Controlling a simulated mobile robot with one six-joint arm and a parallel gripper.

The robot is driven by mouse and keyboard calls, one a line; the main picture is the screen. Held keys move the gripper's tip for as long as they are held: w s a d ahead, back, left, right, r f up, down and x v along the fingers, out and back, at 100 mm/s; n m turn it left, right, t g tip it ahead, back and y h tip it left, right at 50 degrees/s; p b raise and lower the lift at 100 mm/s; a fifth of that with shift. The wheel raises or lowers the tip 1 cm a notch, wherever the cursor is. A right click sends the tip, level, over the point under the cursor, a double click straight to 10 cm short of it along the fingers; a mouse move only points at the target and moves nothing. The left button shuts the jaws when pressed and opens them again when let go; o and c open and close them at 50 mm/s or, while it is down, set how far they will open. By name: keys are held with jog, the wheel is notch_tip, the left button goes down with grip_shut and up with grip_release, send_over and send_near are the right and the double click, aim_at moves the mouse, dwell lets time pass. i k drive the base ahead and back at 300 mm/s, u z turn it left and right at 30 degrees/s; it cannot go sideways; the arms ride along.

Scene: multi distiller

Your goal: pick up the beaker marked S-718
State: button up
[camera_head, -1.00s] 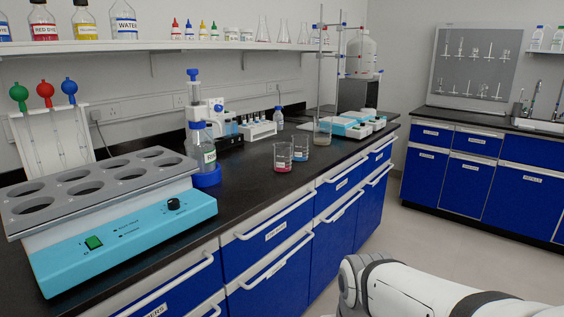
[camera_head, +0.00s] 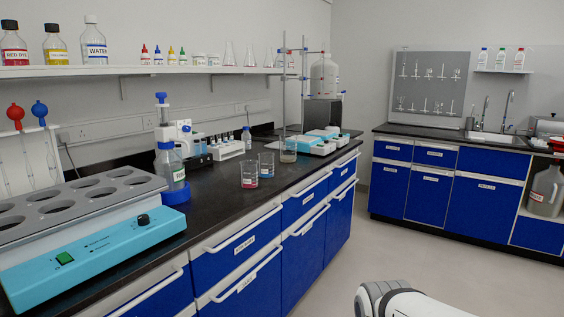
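Two small glass beakers stand upright on the black bench. The front beaker (camera_head: 249,175) holds red liquid at its bottom. The beaker just behind it to the right (camera_head: 266,166) holds blue liquid. A third beaker (camera_head: 288,151) stands farther back at the metal stand, with pale contents. Each beaker's marking is too small to read, so I cannot tell which is S-718. Only a white and grey part of my arm shows at the bottom right. My gripper is out of view.
A blue-and-grey water bath (camera_head: 100,254) fills the near left of the bench. A bottle with a dispenser (camera_head: 170,168) sits in a blue base beyond it. Balances (camera_head: 318,145) stand farther back. A shelf (camera_head: 160,71) runs above. The floor (camera_head: 400,250) to the right is clear.

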aim_at(266, 160)
jog(key=z, duration=0.1)
jog(key=i, duration=1.95)
jog(key=u, duration=0.7)
jog(key=k, duration=0.7)
jog(key=u, duration=0.15)
jog(key=i, duration=0.7)
jog(key=z, duration=0.1)
